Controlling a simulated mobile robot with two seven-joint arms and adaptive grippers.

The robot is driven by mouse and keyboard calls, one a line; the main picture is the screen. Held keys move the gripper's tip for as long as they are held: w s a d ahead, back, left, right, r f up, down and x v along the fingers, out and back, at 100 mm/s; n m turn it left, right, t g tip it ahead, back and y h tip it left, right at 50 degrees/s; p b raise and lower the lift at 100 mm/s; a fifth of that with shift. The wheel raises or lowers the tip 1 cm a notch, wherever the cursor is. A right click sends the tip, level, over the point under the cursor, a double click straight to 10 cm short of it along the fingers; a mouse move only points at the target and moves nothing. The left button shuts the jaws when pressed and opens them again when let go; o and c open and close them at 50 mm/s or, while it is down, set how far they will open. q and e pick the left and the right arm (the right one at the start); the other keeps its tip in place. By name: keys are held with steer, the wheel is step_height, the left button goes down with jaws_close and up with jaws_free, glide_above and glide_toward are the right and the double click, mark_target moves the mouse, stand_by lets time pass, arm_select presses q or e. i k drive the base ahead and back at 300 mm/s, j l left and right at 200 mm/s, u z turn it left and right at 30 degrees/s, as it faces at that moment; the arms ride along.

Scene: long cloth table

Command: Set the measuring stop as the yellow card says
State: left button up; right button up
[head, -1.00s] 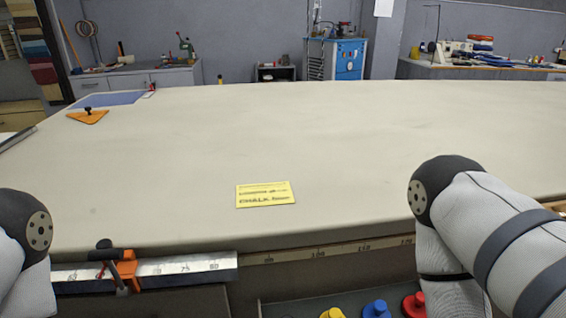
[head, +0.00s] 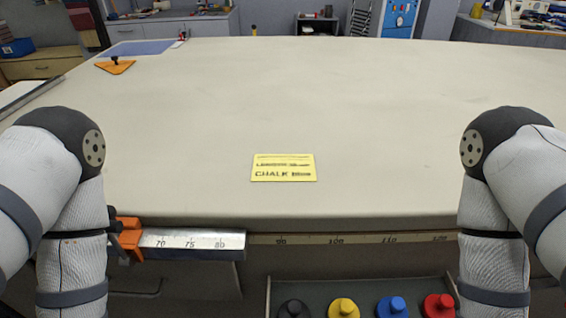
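The yellow card (head: 284,168) lies flat on the cloth table near its front edge. I can read "CHALK" on its lower line; the line above looks like "LENGTH", and the text after each word is too blurred to read. The measuring stop (head: 127,238), an orange clamp, sits on the steel rule (head: 205,243) along the front edge. Its right side is left of the 70 mark.
Below the table edge, a tray (head: 268,292) holds black (head: 294,308), yellow (head: 343,308), blue (head: 391,306) and red (head: 438,305) knobbed pieces. A wooden scale (head: 310,239) continues right of the steel rule. An orange triangle (head: 115,66) lies at the back left. The table's middle is clear.

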mark_target(129, 238)
steer(key=k+u, duration=0.15)
steer(key=u, duration=0.35)
steer(key=k+j+u, duration=0.15)
steer(key=u, duration=0.35)
